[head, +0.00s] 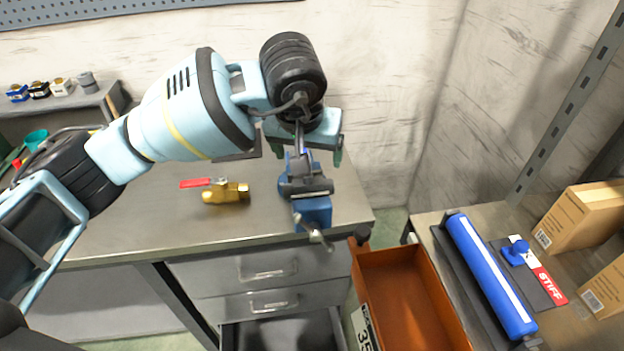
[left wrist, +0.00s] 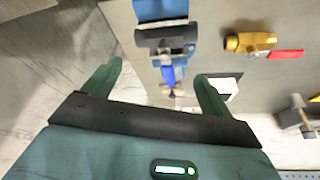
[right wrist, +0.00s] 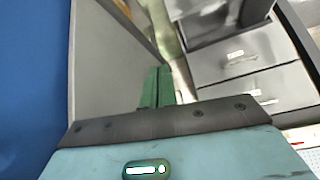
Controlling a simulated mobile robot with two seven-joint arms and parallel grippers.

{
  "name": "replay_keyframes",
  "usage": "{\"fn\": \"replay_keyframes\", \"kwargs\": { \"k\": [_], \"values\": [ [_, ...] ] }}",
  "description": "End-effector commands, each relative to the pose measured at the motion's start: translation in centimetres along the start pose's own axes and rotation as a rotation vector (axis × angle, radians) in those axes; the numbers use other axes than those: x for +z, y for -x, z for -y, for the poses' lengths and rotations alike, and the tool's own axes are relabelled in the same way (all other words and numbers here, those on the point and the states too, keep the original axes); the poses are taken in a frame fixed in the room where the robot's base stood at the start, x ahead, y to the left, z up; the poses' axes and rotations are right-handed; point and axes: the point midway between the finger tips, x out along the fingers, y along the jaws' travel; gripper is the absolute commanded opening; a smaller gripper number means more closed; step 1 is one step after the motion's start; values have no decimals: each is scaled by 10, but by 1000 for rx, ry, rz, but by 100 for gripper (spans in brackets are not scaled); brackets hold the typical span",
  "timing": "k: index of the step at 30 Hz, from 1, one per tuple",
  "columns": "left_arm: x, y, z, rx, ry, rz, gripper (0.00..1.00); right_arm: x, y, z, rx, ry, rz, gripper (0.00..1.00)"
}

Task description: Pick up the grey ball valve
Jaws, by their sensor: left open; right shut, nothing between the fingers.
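I cannot make out a grey ball valve in any view. A brass-yellow ball valve with a red handle (head: 226,192) lies on the bench, left of the vise; it also shows in the left wrist view (left wrist: 250,42). My left gripper (head: 308,152) is open and empty, over the bench behind the blue vise (head: 312,212). The vise shows beyond the fingers in the left wrist view (left wrist: 165,38). A pale box-like thing (left wrist: 226,88) is partly hidden by one finger. My right gripper (right wrist: 157,88) is shut and empty, outside the head view, with drawers ahead of it.
The grey bench (head: 130,225) has drawers (head: 268,268) below. An orange bin (head: 405,290) stands right of them. Small jars (head: 60,86) stand on a shelf at left. The bench front left is clear.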

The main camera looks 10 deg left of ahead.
Motion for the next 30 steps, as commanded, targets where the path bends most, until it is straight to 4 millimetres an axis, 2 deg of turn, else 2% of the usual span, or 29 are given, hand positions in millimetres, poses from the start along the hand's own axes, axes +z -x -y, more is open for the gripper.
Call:
{"fn": "replay_keyframes", "kwargs": {
  "k": [5,12,17,27,30],
  "values": [
    [0,-4,0,1,1,1,84,-2,-1,0,0,-1,-4,0],
    [1,-26,0,2,2,2,84,10,4,3,-2,-7,21,0],
    [2,-29,0,2,2,2,84,8,4,2,-1,-7,16,0],
    [7,-70,4,4,4,1,84,-5,3,1,1,-4,-7,0],
    [7,-76,3,5,3,1,84,-7,2,0,1,-3,-11,0]
  ]
}}
